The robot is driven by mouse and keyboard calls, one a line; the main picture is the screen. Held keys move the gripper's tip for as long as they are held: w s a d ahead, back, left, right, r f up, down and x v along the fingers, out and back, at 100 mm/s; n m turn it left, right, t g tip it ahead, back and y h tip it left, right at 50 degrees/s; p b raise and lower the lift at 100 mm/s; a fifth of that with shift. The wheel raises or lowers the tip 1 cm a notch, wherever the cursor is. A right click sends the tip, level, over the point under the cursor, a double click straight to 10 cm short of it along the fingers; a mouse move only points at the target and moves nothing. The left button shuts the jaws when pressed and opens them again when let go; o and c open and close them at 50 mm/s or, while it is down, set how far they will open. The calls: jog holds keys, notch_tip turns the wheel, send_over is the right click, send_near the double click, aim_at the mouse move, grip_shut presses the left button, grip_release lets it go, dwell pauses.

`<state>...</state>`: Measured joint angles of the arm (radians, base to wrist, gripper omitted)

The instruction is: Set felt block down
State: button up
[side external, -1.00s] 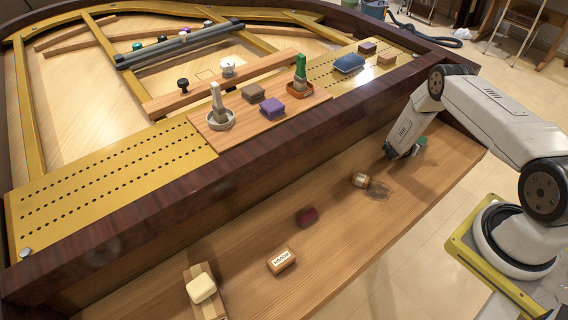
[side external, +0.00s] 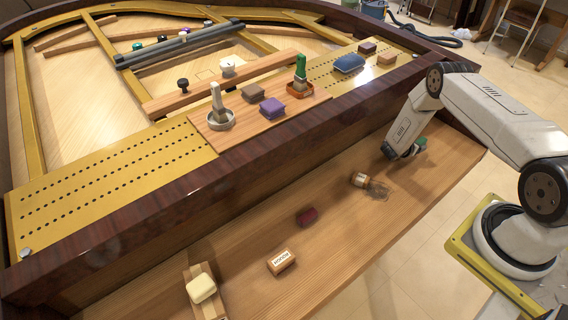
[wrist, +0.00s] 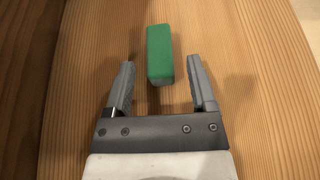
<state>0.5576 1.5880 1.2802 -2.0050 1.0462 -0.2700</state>
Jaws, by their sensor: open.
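A green block, likely the felt block (wrist: 160,54), lies on the wooden shelf in the wrist view, between and slightly ahead of my gripper's fingers. My gripper (wrist: 161,66) is open, with a visible gap on each side of the block. In the side external view the green block (side external: 420,142) shows partly behind the end of my arm. My gripper (side external: 408,154) is down close to the shelf there, and its fingers are mostly hidden.
The long wooden shelf (side external: 340,235) also carries a small bottle (side external: 359,180), a dark red block (side external: 306,216), a labelled wooden block (side external: 281,261) and a cream block (side external: 201,288). The dark piano rim (side external: 250,165) rises behind it. Bare shelf lies between these things.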

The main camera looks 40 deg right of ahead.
jog(key=v, duration=1.1)
jog(key=shift+r, duration=0.1)
dwell(0.4)
jog(key=shift+a+r, duration=0.15)
jog(key=shift+r, duration=0.1)
jog(key=s+a+r+m+t+y, duration=0.1)
jog(key=s+a+r+m+y, duration=0.2)
jog(key=a+r+m, duration=0.3)
jog(key=s+a+r+m+y, duration=0.3)
jog(key=a+r+m+y, duration=0.3)
jog(key=a+r, duration=0.4)
jog(key=s+a+r+m+t+y, duration=0.1)
jog(key=s+a+r+m+y, duration=0.2)
jog(key=a+r+m, duration=0.3)
jog(key=shift+a+r+t+y, duration=0.3)
jog(key=shift+a+r+y, duration=0.8)
jog(key=shift+a, duration=2.4)
jog(key=shift+w+r+h, duration=0.1)
jog(key=shift+r+h, duration=0.2)
jog(key=shift+h, duration=0.1)
